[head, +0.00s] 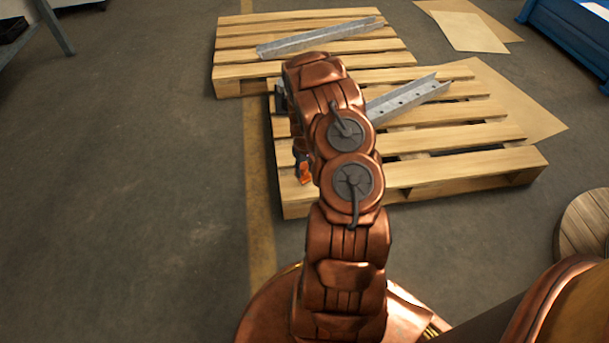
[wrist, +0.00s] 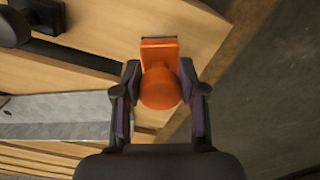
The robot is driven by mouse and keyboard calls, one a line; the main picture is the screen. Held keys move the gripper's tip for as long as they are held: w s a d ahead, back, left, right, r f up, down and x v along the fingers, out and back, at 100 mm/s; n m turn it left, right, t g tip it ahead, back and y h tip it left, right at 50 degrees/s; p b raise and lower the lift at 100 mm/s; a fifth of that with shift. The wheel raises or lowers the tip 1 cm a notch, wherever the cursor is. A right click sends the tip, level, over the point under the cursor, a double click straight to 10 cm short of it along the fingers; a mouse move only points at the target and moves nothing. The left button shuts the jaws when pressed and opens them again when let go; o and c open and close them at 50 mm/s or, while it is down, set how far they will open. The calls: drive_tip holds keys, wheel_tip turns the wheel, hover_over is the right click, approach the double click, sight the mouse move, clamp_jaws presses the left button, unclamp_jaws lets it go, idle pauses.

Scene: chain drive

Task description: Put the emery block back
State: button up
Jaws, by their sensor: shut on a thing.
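The emery block (wrist: 160,82) is orange with a rounded knob-like part and a dark edge at its far end. My gripper (wrist: 159,92) is shut on it, with one finger on each side in the wrist view. In the head view a small orange part of the block (head: 305,173) shows just left of my arm, over the left edge of the near pallet (head: 460,161). My arm hides most of the gripper there. I cannot tell from these frames whether the block touches the pallet.
A perforated metal channel (head: 408,97) lies on the near pallet, and another channel (head: 320,36) lies on the far pallet (head: 235,75). A dark rounded object (wrist: 12,27) shows at the wrist view's upper left. Cardboard sheets (head: 515,100) lie at right. The floor (head: 130,190) at left is clear.

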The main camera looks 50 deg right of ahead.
sight(304, 174)
drive_tip(key=shift+w+d+f, duration=0.15)
drive_tip(key=shift+d+f, duration=0.05)
drive_tip(key=shift+f, duration=0.05)
wheel_tip(304, 174, down, 3)
drive_tip(key=shift+f+b, duration=0.15)
drive_tip(key=shift+b, duration=0.75)
drive_tip(key=o, duration=1.2)
